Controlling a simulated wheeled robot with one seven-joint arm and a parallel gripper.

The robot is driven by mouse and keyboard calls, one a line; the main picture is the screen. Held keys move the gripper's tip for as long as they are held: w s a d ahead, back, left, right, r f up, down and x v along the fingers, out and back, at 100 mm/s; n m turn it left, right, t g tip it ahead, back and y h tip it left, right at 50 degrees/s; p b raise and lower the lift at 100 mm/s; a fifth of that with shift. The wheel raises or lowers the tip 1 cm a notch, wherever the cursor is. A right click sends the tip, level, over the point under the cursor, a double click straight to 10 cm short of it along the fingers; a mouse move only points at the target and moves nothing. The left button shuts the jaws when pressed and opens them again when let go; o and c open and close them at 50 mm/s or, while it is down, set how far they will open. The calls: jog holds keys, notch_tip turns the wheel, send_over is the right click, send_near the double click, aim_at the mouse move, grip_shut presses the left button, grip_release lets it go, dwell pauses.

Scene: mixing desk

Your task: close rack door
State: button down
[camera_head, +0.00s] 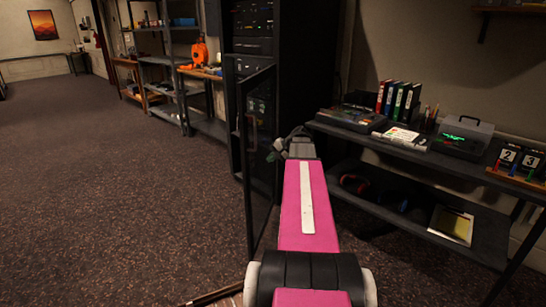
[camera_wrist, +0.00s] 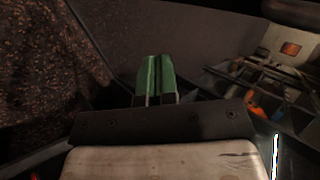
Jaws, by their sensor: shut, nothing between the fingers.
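The rack (camera_head: 305,65) is a tall black cabinet with equipment inside, standing against the wall in the head view. Its dark framed door (camera_head: 263,165) stands open, swung out toward me. A handle shows on the door's left edge. My gripper (camera_head: 274,150) is at the end of my pink arm, on the right side of the door and close to it; I cannot tell if it touches. In the wrist view my gripper's green fingers (camera_wrist: 155,80) are together with nothing between them. A dark grey flat surface lies beyond them; I cannot tell for sure whether it is the door.
A desk (camera_head: 465,165) with binders, devices and a lower shelf stands right of the rack, close to my arm. Shelves (camera_head: 168,95) with an orange item (camera_head: 199,52) stand left of the rack. The carpet (camera_head: 110,190) left of the door is mostly clear.

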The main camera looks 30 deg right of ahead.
jog(key=w+a+f, duration=0.3)
jog(key=w+a, duration=0.2)
jog(key=a, duration=0.1)
jog(key=shift+f, duration=0.35)
jog(key=shift+a, duration=0.1)
